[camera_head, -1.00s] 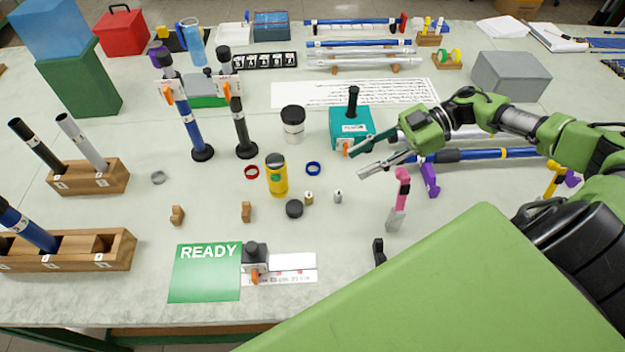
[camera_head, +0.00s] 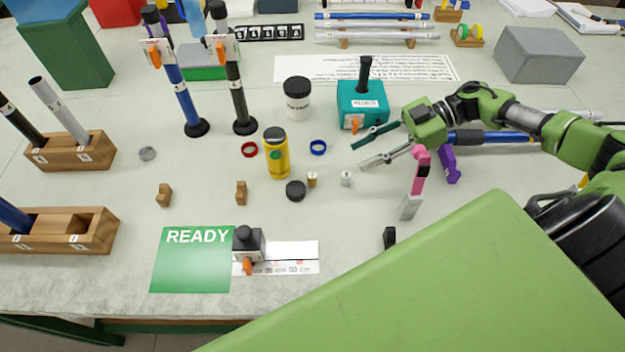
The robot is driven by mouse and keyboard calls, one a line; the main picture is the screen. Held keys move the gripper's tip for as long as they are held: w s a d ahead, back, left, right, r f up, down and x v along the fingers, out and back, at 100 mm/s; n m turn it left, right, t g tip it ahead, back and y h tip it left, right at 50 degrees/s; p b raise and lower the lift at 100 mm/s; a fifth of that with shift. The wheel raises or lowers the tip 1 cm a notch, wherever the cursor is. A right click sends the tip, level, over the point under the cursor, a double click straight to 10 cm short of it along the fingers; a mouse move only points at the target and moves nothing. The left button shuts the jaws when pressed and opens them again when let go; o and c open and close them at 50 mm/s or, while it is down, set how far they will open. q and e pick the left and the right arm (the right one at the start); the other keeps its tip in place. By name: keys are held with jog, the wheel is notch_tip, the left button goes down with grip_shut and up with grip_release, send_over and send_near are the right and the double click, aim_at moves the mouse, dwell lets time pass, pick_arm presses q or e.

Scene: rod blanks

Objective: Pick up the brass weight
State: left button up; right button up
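The brass weight (camera_head: 312,179) is a small gold-coloured cylinder standing upright on the table, just right of a black round cap (camera_head: 296,191). A similar small silver weight (camera_head: 346,179) stands to its right. My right gripper (camera_head: 357,157) comes in from the right with its two fingers spread apart and nothing between them. Its fingertips are above and to the right of the brass weight, nearest the silver one, and apart from both. My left gripper is not in view.
A yellow canister (camera_head: 277,155) stands close left of the brass weight, with a blue ring (camera_head: 318,148) behind. A teal box (camera_head: 362,104) is behind my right gripper; a pink-handled tool (camera_head: 418,180) stands to the right.

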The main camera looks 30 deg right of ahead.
aim_at(316, 174)
jog(key=p+x, duration=0.1)
jog(key=x, duration=0.6)
jog(key=shift+r, duration=0.1)
jog(key=p+x, duration=0.2)
jog(key=x, duration=0.2)
jog(key=shift+w+a, duration=0.25)
jog(key=shift+w+a+f, duration=0.1)
jog(key=shift+a+f, duration=0.2)
jog(key=shift+f, duration=0.1)
grip_shut()
